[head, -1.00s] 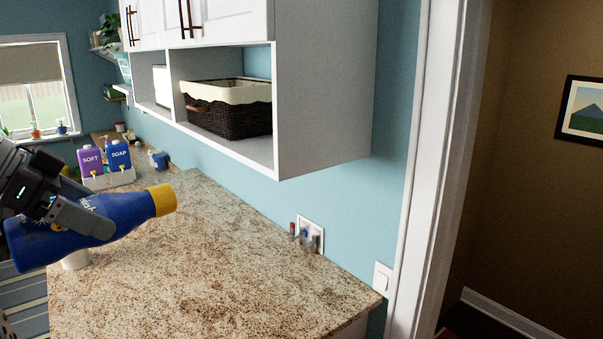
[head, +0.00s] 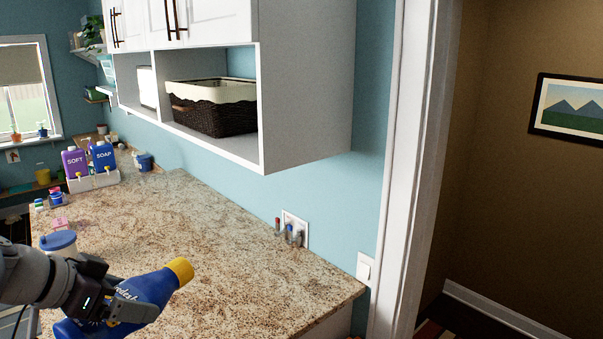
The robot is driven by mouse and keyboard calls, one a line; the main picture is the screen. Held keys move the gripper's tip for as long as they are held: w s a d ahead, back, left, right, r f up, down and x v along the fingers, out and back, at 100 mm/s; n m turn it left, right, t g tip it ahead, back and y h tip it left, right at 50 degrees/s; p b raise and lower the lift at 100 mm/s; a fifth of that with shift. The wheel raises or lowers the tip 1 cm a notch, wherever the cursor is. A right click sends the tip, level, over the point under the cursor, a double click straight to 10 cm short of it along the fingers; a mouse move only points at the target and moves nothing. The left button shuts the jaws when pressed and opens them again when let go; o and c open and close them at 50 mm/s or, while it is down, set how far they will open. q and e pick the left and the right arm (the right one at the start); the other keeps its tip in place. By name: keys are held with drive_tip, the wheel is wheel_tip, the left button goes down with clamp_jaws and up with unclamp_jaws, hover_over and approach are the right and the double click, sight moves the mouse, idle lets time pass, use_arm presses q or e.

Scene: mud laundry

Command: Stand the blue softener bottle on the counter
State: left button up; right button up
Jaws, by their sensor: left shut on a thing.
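The blue softener bottle (head: 152,288) with a yellow cap shows at the lower left of the head view. It is tilted, nearly lying, with its cap pointing up and right. My left gripper (head: 128,308) is shut on the bottle's body. The bottle is at the near left part of the speckled granite counter (head: 230,255); I cannot tell whether it touches the counter. Its lower end is partly hidden by my gripper and the frame edge. My right gripper is not in view.
A white tub with a blue lid (head: 58,241) stands behind my left arm. Purple SOFT (head: 75,163) and blue SOAP (head: 104,158) dispensers stand at the far end. White cabinets holding a dark basket (head: 212,110) overhang the back. Wall taps (head: 290,232) are at right. The counter's middle is clear.

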use_arm(q)
drive_tip(key=w+d+f+n+y, duration=0.1)
drive_tip(key=d+f, duration=0.3)
drive_tip(key=f, duration=0.9)
drive_tip(key=w+d+f+n+t+y, duration=0.1)
drive_tip(key=w+d+f+n+y, duration=0.1)
drive_tip(key=f, duration=1.1)
drive_tip(key=w+d+f+n+y, duration=0.2)
drive_tip(key=d+f, duration=0.4)
drive_tip(key=f, duration=0.6)
drive_tip(key=shift+w+f+n, duration=0.15)
drive_tip(key=shift+f+n, duration=0.25)
drive_tip(key=shift+n, duration=0.3)
drive_tip(key=shift+c, duration=0.9)
drive_tip(key=shift+a+r, duration=0.15)
drive_tip(key=shift+r, duration=0.2)
drive_tip(key=shift+f, duration=0.15)
